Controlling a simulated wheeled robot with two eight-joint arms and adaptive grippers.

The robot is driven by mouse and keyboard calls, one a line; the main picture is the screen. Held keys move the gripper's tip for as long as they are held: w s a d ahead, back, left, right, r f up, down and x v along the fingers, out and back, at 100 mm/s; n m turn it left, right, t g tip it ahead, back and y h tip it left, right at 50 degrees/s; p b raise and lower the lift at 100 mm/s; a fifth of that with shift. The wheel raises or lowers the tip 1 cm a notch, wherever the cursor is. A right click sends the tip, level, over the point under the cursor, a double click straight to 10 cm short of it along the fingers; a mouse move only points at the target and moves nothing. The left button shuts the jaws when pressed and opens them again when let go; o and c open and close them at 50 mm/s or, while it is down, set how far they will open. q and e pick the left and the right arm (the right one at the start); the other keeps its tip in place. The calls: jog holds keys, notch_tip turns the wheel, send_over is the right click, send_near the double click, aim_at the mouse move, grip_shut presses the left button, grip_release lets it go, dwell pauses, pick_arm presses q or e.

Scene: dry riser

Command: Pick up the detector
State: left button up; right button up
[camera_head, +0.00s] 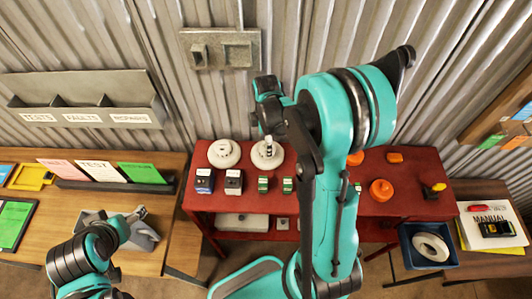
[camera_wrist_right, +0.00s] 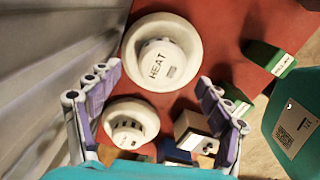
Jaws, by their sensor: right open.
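Two round white detectors stand on the red table (camera_head: 420,208). The left detector (camera_head: 223,153) is in plain view. The right detector (camera_head: 274,161) is partly hidden by my right gripper (camera_head: 268,144). In the right wrist view, one detector (camera_wrist_right: 160,62) is marked HEAT on its raised centre. The other detector (camera_wrist_right: 131,124) is nearer the palm. My right gripper (camera_wrist_right: 160,84) is open and empty, its purple-padded fingers spread to either side of the detectors. My left gripper (camera_head: 138,213) is low at the left, by a grey angled holder (camera_head: 140,236); its jaws are too small to read.
Small dark, white and green boxes (camera_head: 233,182) stand in front of the detectors. Orange parts (camera_head: 381,190) lie at the table's right. A grey wall box (camera_head: 222,49) is behind. My right arm hides the table's middle.

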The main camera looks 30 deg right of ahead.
notch_tip(320, 180, down, 3)
jog(key=shift+f, duration=0.2)
jog(key=shift+s, duration=0.1)
jog(key=c, duration=1.3)
jog(key=shift+r, duration=0.1)
